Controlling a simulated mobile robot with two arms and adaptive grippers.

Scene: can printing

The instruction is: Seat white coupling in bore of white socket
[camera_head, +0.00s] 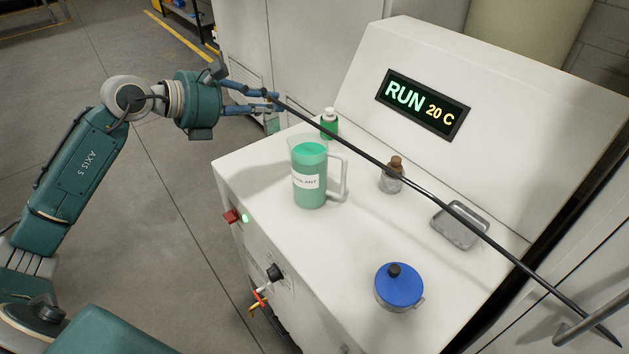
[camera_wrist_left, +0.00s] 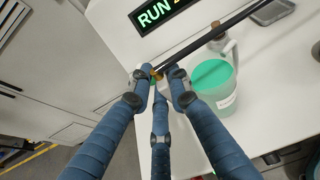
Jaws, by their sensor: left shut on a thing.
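My left gripper (camera_head: 274,98) is shut on the near-left end of a long, thin black rod or hose (camera_head: 440,193). The rod slants down across the head view to the lower right corner, passing above the machine top. In the left wrist view, the blue fingers of the gripper (camera_wrist_left: 157,76) close around the rod's end, where a small orange-gold bit shows; the black rod (camera_wrist_left: 205,40) runs off to the upper right. I cannot make out a white coupling or a white socket in either view. My right gripper is not in view.
On the white machine top stand a green coolant jug (camera_head: 309,180), a green bottle (camera_head: 329,123), a corked jar (camera_head: 392,175), a grey tray (camera_head: 438,228) and a blue-lidded pot (camera_head: 399,284). A display (camera_head: 423,104) reads RUN 20 C. A grey bar handle (camera_head: 592,319) is lower right.

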